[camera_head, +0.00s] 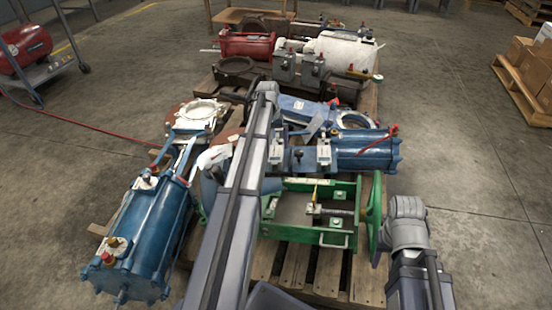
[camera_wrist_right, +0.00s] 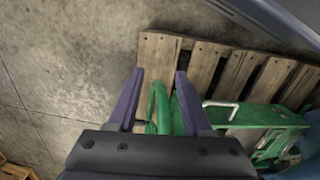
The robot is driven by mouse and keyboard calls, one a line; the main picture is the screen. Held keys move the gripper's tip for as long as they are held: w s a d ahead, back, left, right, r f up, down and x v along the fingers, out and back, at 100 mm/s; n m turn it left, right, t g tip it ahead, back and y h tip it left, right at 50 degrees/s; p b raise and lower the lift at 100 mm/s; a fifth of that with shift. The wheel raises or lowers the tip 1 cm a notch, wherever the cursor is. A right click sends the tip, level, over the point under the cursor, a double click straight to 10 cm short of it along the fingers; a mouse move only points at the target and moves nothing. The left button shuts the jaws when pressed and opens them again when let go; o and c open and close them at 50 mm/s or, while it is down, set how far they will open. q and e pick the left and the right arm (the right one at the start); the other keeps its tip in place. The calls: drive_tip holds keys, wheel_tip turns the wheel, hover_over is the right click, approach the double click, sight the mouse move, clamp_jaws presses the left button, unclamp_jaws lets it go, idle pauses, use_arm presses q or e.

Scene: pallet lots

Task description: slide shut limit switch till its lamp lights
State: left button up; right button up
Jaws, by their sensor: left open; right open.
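No lamp that is clearly lit shows, and I cannot tell for sure which part is the limit switch. Small grey boxes (camera_head: 324,156) stand on a blue bracket beside a blue cylinder (camera_head: 365,150). A green frame (camera_head: 300,232) with a threaded rod and small fittings lies in front of them, with a green handwheel (camera_head: 374,218) at its right end. My left gripper (camera_head: 214,168) is mostly hidden behind my own arm, left of the frame. My right gripper (camera_wrist_right: 160,85) is open, its fingers on either side of the green handwheel (camera_wrist_right: 160,108), seen edge-on; contact is unclear.
A large blue cylinder (camera_head: 145,240) lies at the left on the wooden pallet (camera_head: 327,275). A second pallet behind holds a red cylinder (camera_head: 247,44) and a white one (camera_head: 346,50). A red hose (camera_head: 95,126) crosses the floor at left.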

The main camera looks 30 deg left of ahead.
sight(276, 154)
use_arm(q)
drive_tip(key=shift+w+d+f+b, duration=0.1)
drive_tip(key=shift+d+f+b, duration=0.1)
drive_tip(key=shift+f+b, duration=1.75)
drive_tip(key=shift+w+d+f+b, duration=0.1)
drive_tip(key=shift+d+f+b, duration=0.05)
drive_tip(key=shift+f+b, duration=1.8)
clamp_jaws()
